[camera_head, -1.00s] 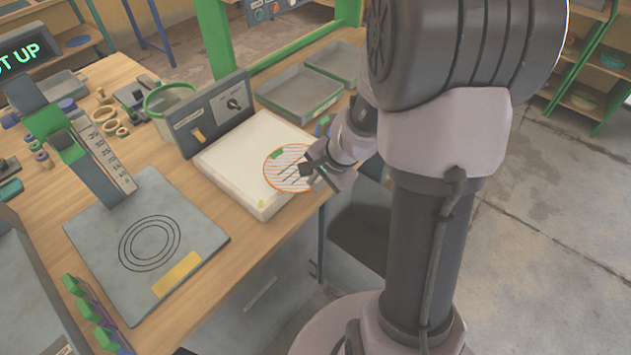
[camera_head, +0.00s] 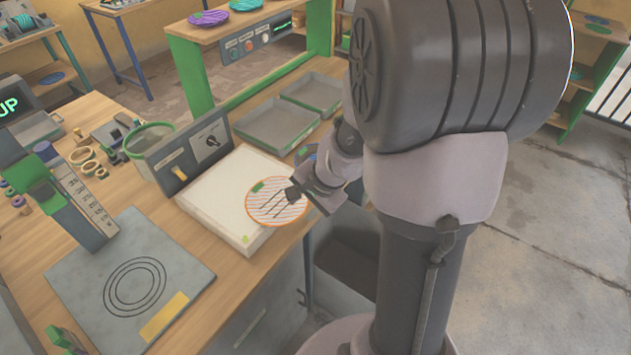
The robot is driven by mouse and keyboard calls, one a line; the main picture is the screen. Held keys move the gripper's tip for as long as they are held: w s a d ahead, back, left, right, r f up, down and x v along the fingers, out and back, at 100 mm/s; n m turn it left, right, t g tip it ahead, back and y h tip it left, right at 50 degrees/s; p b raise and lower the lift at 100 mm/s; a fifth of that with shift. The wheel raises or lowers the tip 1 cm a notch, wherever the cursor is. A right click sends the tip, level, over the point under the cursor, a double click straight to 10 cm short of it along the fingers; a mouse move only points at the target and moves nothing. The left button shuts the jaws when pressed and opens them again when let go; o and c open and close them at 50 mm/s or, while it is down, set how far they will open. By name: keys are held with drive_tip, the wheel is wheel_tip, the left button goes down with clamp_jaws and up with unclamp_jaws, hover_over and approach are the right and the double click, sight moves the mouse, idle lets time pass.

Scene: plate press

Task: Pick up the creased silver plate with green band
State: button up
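I cannot make out a creased silver plate with a green band for certain. A round plate with an orange rim, pale stripes and a small green patch (camera_head: 262,213) lies on the white panel (camera_head: 212,200), overhanging its right side. Several thin dark lines cross it; I cannot tell if they are creases. My gripper (camera_head: 294,197) is at the right edge of this plate, pointing left over it. Its fingers are small and dark here, and I cannot tell whether they touch or grip the rim.
A control box (camera_head: 188,155) stands behind the panel, with two grey trays (camera_head: 277,125) beyond. A grey ringed base (camera_head: 190,262) with a green-topped column is at left. Purple and green plates (camera_head: 209,17) lie on the far shelf. Open floor is at right.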

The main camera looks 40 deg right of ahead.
drive_tip(key=p+v, duration=0.4)
drive_tip(key=v, duration=0.8)
drive_tip(key=shift+p, duration=0.35)
drive_tip(key=shift+c, duration=0.3)
